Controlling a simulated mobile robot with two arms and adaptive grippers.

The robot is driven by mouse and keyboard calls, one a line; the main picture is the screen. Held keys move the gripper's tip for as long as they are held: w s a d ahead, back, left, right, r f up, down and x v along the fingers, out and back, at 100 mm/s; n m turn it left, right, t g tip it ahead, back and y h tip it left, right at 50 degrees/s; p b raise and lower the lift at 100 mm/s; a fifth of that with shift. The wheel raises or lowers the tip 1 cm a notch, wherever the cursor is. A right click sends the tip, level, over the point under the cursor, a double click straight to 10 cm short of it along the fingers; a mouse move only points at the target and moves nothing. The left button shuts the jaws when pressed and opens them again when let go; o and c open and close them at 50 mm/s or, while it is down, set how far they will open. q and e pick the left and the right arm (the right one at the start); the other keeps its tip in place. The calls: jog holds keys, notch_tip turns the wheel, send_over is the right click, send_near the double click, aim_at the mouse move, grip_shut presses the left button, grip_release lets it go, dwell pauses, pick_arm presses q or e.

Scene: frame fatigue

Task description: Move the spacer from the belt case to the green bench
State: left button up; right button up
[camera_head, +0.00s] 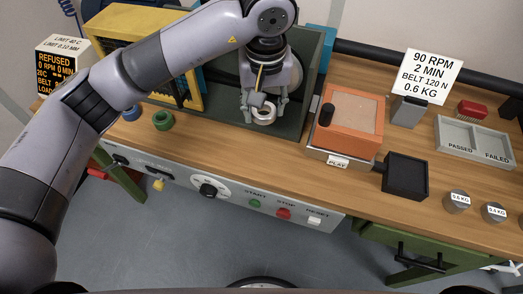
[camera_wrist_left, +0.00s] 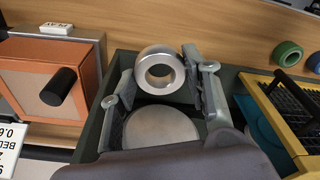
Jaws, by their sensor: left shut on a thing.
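The spacer (camera_head: 263,115) is a pale metal ring, held between the fingertips of my left gripper (camera_head: 264,108). In the left wrist view the spacer (camera_wrist_left: 142,66) shows its hole facing the camera, with a finger of the left gripper (camera_wrist_left: 160,82) on each side. The gripper is over the front part of a dark green open case (camera_head: 300,122), which has a round grey plate (camera_wrist_left: 158,132) inside. I cannot tell whether the spacer touches anything below. The bench has a wooden top (camera_head: 225,140) and green legs (camera_head: 128,182). My right gripper is not in view.
A yellow guard (camera_head: 120,27) with black mesh stands left of the case. Green (camera_head: 162,120) and blue (camera_head: 131,113) rings lie in front of it. An orange box (camera_head: 350,140) with a black knob stands to the right, near a black tray (camera_head: 405,177). Wood along the front edge is partly clear.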

pick_arm(q)
jog(key=p, duration=0.1)
send_over(263, 154)
notch_tip(263, 154, down, 7)
jog(key=f, duration=0.4)
jog(key=shift+s+f+p, duration=0.1)
jog(key=shift+s+p, duration=0.2)
jog(key=shift+p, duration=0.05)
notch_tip(263, 154, down, 3)
jog(key=shift+f+p, duration=0.2)
jog(key=shift+p, duration=0.15)
jog(key=shift+f, duration=0.2)
jog(key=shift+f+b, duration=0.2)
jog(key=shift+b, duration=0.1)
jog(key=o, duration=1.2)
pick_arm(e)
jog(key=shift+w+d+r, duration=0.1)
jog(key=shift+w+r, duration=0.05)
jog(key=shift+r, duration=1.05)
